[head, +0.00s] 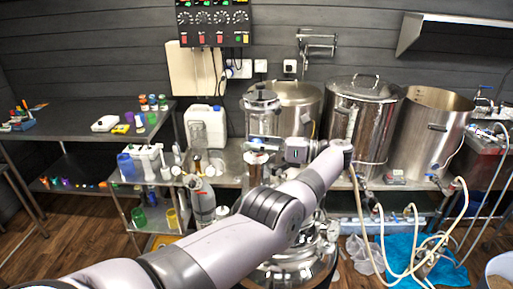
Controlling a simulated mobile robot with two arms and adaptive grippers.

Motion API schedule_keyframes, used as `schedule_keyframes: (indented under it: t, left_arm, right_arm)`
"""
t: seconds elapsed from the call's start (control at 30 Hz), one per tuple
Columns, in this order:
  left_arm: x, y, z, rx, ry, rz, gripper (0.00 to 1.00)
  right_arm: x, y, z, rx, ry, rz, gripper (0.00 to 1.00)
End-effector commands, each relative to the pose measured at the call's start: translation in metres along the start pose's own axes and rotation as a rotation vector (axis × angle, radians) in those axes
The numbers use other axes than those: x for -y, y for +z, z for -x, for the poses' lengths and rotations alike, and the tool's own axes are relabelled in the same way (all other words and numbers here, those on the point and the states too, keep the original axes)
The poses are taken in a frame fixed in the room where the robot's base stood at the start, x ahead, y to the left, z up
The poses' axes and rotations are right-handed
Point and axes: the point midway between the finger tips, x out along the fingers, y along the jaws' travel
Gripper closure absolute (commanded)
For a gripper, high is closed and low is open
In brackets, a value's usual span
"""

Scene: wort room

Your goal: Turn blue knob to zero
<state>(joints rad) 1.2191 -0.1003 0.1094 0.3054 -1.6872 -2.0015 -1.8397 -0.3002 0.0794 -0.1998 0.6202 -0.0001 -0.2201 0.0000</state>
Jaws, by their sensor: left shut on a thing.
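My left arm comes in from the lower left, and its wrist bends back to the left in front of the steel pots. My left gripper (270,149) is at the front of an appliance with a clear cylinder (262,118) on the steel table. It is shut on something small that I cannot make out. A bluish patch (266,140) shows at the foot of the cylinder, right by the gripper. I cannot tell whether it is the blue knob, and no knob setting is readable. My right gripper is not in view.
Large steel pots (361,125) stand on the table behind and right of my wrist. Pale hoses (375,222) hang at the right. A white canister (204,117) and bottles crowd the left. A control panel (214,22) hangs above. A side table (75,131) stands far left.

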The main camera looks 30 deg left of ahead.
Motion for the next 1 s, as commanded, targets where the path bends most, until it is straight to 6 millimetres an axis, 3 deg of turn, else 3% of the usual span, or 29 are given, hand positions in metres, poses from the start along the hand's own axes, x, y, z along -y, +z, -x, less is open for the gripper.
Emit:
schedule_keyframes:
  t: [0.6,0.63,0.93,1.0]
  left_arm:
    - [0.0001,-0.0037,-0.0008,-0.008,0.013,-0.007,1.0]
    - [0.0001,-0.0037,-0.0008,-0.008,0.013,-0.007,0.71]
    - [0.0,-0.0018,-0.0006,-0.006,0.012,-0.004,0.51]
    - [0.0,-0.0015,-0.0006,-0.005,0.011,-0.003,0.51]
  right_arm:
    - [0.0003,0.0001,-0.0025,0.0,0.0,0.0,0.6]
    - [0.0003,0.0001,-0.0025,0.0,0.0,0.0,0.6]
    - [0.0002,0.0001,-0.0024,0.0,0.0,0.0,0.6]
    - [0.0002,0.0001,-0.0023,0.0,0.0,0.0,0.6]
